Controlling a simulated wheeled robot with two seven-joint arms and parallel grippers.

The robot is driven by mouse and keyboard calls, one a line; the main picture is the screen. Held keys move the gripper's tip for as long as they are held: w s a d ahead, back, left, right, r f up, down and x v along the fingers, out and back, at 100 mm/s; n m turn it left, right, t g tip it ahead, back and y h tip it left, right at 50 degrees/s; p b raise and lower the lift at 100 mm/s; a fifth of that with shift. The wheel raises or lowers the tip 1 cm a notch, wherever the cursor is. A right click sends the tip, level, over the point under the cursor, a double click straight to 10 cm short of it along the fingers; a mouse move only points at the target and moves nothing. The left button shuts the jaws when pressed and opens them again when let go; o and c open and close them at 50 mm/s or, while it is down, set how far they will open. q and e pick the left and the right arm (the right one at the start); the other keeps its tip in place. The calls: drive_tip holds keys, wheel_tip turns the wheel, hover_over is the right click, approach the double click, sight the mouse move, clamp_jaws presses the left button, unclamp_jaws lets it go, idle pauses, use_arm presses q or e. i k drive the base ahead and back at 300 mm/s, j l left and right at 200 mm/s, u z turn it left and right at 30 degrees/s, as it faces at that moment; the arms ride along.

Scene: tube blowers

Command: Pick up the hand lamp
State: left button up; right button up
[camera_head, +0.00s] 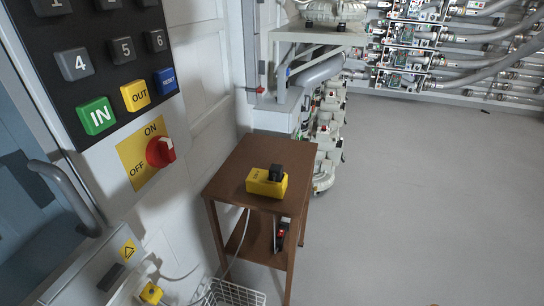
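A yellow box-shaped item (264,187) with a black block on its top sits on the top of a small brown table (235,160), near its middle. It may be the hand lamp, but its shape does not settle this. A small black and red item (281,236) is at the table's lower shelf, partly hidden under the top; I cannot tell what it is. Neither of my grippers shows in the head view.
A keypad panel with a red ON/OFF switch (160,151) stands close at left. A white wire basket (232,293) is at the table's foot, with cables nearby. Blower machinery (325,125) stands behind the table. The grey floor (420,200) at right is clear.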

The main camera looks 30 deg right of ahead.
sight(284, 224)
drive_tip(key=z, duration=0.4)
drive_tip(key=i+l+z, duration=0.1)
drive_tip(key=z, duration=0.7)
drive_tip(key=i+l, duration=0.05)
